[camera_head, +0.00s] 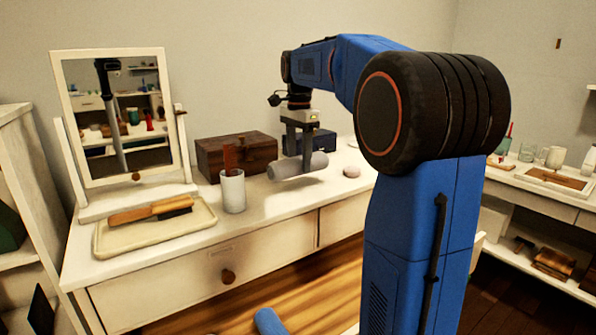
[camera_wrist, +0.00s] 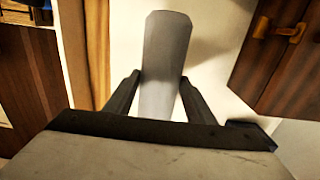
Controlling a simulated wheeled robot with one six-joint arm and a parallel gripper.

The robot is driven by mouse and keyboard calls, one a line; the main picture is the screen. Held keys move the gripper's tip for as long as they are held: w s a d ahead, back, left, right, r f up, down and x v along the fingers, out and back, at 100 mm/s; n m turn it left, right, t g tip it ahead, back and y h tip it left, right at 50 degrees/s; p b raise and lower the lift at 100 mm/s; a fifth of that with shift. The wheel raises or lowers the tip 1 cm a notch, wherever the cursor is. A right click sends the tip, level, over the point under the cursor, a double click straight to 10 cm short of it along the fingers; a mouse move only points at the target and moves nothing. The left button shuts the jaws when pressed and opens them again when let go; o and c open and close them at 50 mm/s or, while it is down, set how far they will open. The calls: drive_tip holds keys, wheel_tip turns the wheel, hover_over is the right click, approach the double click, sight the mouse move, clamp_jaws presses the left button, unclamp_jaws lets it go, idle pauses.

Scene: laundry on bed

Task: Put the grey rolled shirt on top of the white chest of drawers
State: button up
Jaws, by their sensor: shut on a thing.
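The grey rolled shirt (camera_head: 285,170) is a light grey cylinder lying level over the white top of a piece of furniture with drawers (camera_head: 270,215), which fits the white chest of drawers. My gripper (camera_head: 301,148) points down and is shut on the roll. In the wrist view the roll (camera_wrist: 165,60) runs lengthwise between the two dark fingers (camera_wrist: 160,98). A shadow falls on the top just below the roll; I cannot tell whether the roll touches the surface.
A brown wooden box (camera_head: 237,154) stands close behind and left of the roll. A white cup (camera_head: 232,190), a tray with a brush (camera_head: 150,228) and a mirror (camera_head: 115,115) are farther left. A small pink object (camera_head: 351,171) and a dark blue box (camera_head: 320,143) are nearby.

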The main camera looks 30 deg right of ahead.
sight(299, 170)
drive_tip(key=shift+f, duration=1.85)
drive_tip(key=shift+f, duration=0.15)
drive_tip(key=o, duration=1.2)
drive_tip(key=shift+c, duration=0.2)
wheel_tip(299, 170, up, 12)
drive_tip(key=shift+r, duration=0.15)
drive_tip(key=s+a+f+n+t, duration=0.1)
drive_tip(key=s+a+f+n, duration=0.4)
drive_tip(key=s+f, duration=0.4)
drive_tip(key=s+a+f+n+t, duration=0.2)
drive_tip(key=s+a+f+n, duration=0.3)
drive_tip(key=s+f, duration=0.4)
drive_tip(key=s+a+f+n+t, duration=0.1)
drive_tip(key=s+a+f+n, duration=0.4)
drive_tip(key=s, duration=0.7)
wheel_tip(299, 170, down, 5)
drive_tip(key=n, duration=0.2)
drive_tip(key=shift+a+r+n+t, duration=0.2)
drive_tip(key=shift+a+n+t, duration=0.1)
drive_tip(key=shift+a+t, duration=0.1)
